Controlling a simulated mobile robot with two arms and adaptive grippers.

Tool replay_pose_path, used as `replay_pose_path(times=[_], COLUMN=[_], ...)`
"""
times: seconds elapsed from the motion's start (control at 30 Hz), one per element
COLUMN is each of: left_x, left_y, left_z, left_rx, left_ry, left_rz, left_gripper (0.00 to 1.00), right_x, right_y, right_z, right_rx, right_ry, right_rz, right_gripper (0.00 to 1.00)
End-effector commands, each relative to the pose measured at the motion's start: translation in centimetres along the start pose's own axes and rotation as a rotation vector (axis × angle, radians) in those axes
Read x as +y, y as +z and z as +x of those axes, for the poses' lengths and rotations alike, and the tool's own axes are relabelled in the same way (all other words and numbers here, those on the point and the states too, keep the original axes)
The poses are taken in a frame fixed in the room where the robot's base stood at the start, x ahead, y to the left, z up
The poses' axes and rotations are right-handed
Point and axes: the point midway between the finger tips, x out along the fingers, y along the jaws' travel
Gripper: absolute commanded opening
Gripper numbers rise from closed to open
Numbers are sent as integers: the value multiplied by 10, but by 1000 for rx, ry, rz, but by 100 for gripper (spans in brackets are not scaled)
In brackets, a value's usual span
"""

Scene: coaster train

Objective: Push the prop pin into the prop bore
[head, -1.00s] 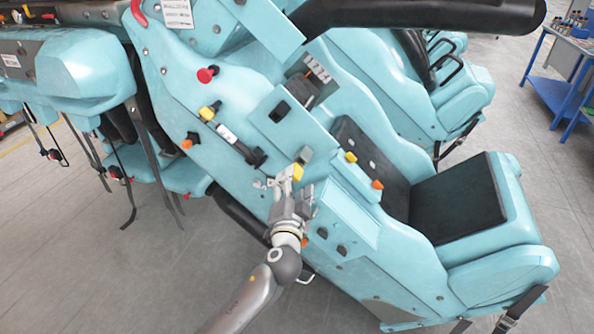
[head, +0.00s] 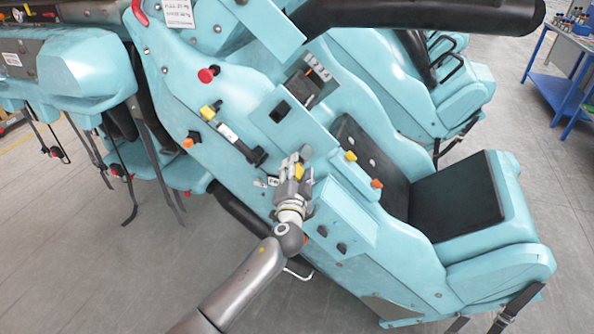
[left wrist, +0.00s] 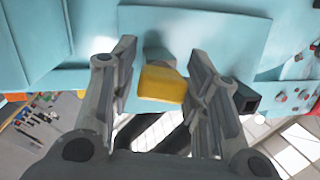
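A yellow block-shaped head (head: 299,171), which looks like the prop pin, stands out from the turquoise train panel. In the left wrist view the yellow head (left wrist: 163,84) sits between my fingers, with a grey part (left wrist: 158,58) behind it at the panel. My left gripper (head: 292,163) is open around it in the head view. In the left wrist view the left gripper (left wrist: 162,62) shows a gap left of the head; the right finger is close to it, contact unclear. The prop bore cannot be made out. My right gripper is not in view.
A red knob (head: 206,75), another yellow knob (head: 207,112) and a black-and-white lever (head: 240,143) sit on the panel up and left. A yellow knob (head: 350,156) and an orange knob (head: 376,183) are to the right, before the black seat (head: 458,200).

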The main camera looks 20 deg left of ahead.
Motion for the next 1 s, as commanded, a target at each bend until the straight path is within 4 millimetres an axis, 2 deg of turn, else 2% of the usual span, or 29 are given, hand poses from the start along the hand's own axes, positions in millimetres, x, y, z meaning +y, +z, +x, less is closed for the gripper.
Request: replay_pose_path(times=[0.03,0.23,0.27,0.4,0.5,1.0], left_x=[0,0,0,0,0,-2], left_y=[0,0,0,0,0,3], left_z=[0,0,0,0,0,-16], left_rx=[0,0,0,0,0,0], left_ry=[0,0,0,0,1,1], left_rz=[0,0,0,0,0,0], left_gripper=[32,6,28,10,1,0], right_x=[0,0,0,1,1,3], right_y=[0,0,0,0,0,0], right_z=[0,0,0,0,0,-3], right_rx=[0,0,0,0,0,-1], right_ry=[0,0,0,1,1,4], right_rz=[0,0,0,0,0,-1], right_gripper=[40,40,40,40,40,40])
